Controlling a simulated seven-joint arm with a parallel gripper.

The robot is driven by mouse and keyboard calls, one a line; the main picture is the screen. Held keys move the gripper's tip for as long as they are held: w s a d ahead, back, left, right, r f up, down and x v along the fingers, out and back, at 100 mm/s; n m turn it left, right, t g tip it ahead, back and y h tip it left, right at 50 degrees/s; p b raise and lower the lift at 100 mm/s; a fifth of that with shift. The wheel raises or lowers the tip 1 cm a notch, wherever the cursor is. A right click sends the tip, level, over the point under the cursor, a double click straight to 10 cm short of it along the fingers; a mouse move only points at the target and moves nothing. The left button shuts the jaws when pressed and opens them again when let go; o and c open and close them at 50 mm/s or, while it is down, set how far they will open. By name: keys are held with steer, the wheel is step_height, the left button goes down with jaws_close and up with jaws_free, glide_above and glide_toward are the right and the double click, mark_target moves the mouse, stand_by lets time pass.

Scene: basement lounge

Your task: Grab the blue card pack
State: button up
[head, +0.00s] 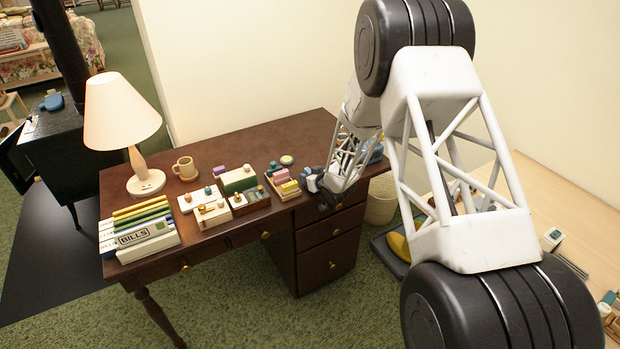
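I cannot pick out a blue card pack for certain. A small blue-grey shape (376,155) shows partly behind my arm at the right end of the dark wooden desk (250,148); I cannot tell what it is. My gripper (313,182) is low over the desk's front right part, just right of a small tray (284,194) with pink and yellow blocks. The fingers are small and dark here, so their opening is unclear. My arm hides part of the desk's right end.
A lamp (120,115), a mug (186,168) and a box marked BILLS (146,240) stand on the desk's left. A green and white box (238,180) and small wooden-knobbed items crowd the front middle. The desk's back is clear. A bin (381,205) stands right of the desk.

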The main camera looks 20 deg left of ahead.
steer(key=shift+c, duration=0.2)
jaws_close()
stand_by(0.3)
steer(key=shift+r, duration=0.2)
steer(key=shift+r, duration=0.75)
step_height(320, 180, up, 2)
steer(key=s+d, duration=0.3)
steer(key=s, duration=0.4)
steer(key=s+d+r, duration=0.1)
steer(key=s+d, duration=0.3)
steer(key=s, duration=0.3)
steer(key=shift+s, duration=0.15)
steer(key=shift+d, duration=0.1)
